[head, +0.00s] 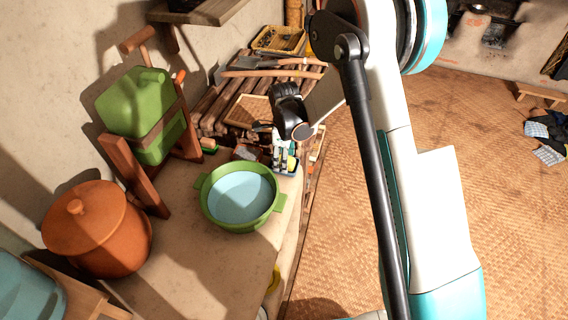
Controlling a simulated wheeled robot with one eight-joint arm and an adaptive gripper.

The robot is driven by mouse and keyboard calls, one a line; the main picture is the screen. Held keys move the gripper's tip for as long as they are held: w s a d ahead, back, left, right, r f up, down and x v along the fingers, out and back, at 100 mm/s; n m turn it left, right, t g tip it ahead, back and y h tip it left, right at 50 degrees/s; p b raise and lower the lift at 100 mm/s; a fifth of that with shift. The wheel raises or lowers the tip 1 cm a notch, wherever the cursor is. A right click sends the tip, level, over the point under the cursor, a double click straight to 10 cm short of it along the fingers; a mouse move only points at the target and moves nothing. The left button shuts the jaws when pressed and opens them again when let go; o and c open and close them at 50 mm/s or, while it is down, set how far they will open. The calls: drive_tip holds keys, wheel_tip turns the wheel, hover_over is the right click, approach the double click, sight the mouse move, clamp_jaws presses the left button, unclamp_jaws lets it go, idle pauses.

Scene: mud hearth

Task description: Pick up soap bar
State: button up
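My arm reaches in from the upper right. My gripper (282,132) hangs over the far right end of the counter, near a small caddy. The dark wrist and the steep view partly hide its fingers, and I cannot tell whether they are open or shut. I cannot make out the soap bar for certain. Either could be the soap.
A green basin (212,217) of water stands on the counter (183,245). A green jerrycan (137,101) on a wooden stand and an orange lidded pot (98,235) are to the left. The caddy (286,164) holds several small items. The woven floor (500,210) is largely clear.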

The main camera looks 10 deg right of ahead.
drive_tip(key=c, duration=0.9)
